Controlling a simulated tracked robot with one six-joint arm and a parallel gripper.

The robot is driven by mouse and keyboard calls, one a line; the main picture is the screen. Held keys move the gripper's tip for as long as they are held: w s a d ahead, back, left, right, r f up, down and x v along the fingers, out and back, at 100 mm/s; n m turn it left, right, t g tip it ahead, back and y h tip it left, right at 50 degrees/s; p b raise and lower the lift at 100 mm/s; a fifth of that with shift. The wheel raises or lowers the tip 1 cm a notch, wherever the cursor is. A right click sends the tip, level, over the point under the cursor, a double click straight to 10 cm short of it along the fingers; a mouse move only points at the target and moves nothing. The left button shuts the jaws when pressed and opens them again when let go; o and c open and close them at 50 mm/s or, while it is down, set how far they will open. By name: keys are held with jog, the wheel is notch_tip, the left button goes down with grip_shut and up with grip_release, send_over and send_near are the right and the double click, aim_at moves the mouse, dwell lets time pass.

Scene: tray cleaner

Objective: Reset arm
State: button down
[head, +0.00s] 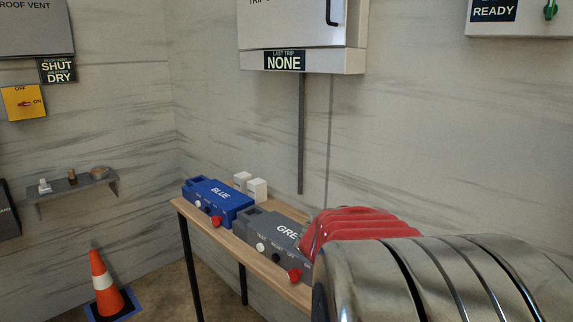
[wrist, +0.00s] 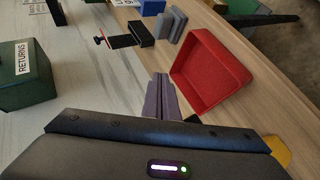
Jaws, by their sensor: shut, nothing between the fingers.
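My gripper (wrist: 163,97) shows in the wrist view, with its fingers together and nothing between them. It points toward a wooden surface beside a red open tray (wrist: 187,98), which lies just to the right of the fingertips. I cannot tell whether the fingers touch the surface. The gripper does not show in the head view.
A green RETURNS box (wrist: 18,98) stands left in the wrist view, with a black block (wrist: 124,41) further off. In the head view, a blue box (head: 222,196) and grey box (head: 272,232) sit on a narrow table. An orange cone (head: 103,285) stands on the floor.

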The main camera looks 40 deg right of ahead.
jog(key=w+a+f+n+t+y, duration=0.1)
jog(key=w+a+n+t, duration=0.4)
jog(key=a, duration=0.5)
jog(key=w+a+f+n+t+y, duration=0.2)
jog(key=w+a+t, duration=0.2)
jog(key=w+a, duration=0.45)
jog(key=w+a+r+n+t+y, duration=0.1)
jog(key=a+n+t+y, duration=0.3)
jog(key=a, duration=1.5)
jog(key=shift+w+r+n+t, duration=0.4)
jog(key=shift+r+n+t, duration=0.3)
jog(key=shift+n, duration=0.2)
